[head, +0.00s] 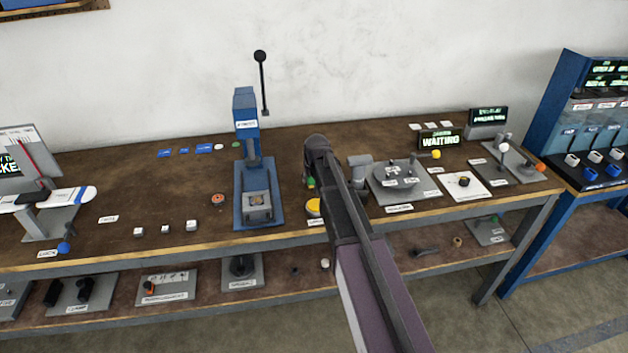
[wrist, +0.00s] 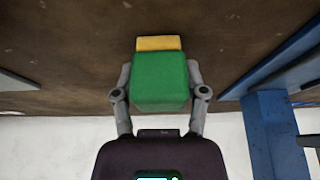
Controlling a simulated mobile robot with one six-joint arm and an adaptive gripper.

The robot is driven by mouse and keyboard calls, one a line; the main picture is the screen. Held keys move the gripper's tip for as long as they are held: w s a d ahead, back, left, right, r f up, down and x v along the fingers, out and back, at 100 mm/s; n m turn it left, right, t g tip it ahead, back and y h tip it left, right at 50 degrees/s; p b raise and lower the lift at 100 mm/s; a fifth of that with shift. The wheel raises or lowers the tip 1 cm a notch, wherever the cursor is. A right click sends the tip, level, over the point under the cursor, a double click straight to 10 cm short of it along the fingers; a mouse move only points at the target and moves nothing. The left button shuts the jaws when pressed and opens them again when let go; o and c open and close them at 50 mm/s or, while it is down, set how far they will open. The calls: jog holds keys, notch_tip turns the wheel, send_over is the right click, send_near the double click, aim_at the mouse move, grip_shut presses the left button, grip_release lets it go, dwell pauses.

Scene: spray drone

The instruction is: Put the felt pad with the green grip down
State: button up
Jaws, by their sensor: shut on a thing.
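In the wrist view my gripper (wrist: 160,88) is shut on the green grip (wrist: 160,80), a block between its two fingers. A yellow piece (wrist: 159,43) shows just past the grip's far edge; I cannot tell whether it is joined to it. In the head view a bit of the green grip (head: 311,182) shows left of my arm, and a yellow thing (head: 313,207) lies nearer the bench front. My arm hides the fingers there. The felt underside is hidden, and I cannot tell whether it touches the bench.
A blue lever press (head: 247,122) stands to the left on the brown bench (head: 120,180). A grey plate with a round fixture (head: 402,193) is close on the right. A small orange-red round part (head: 218,199) and several white cubes lie further left. A blue rack (head: 550,110) stands far right.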

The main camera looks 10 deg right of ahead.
jog(key=shift+f, duration=0.15)
jog(key=o, duration=1)
jog(key=p+v, duration=1.1)
jog(key=v, duration=0.1)
dwell(0.3)
jog(key=shift+r, duration=0.25)
dwell(0.4)
jog(key=s+g, duration=0.1)
jog(key=s, duration=0.7)
jog(key=s+f+g, duration=0.1)
jog(key=s+g, duration=0.1)
jog(key=s, duration=0.6)
jog(key=s+g, duration=0.1)
jog(key=s, duration=0.8)
jog(key=shift+d+f+g, duration=0.3)
jog(key=shift+d, duration=0.05)
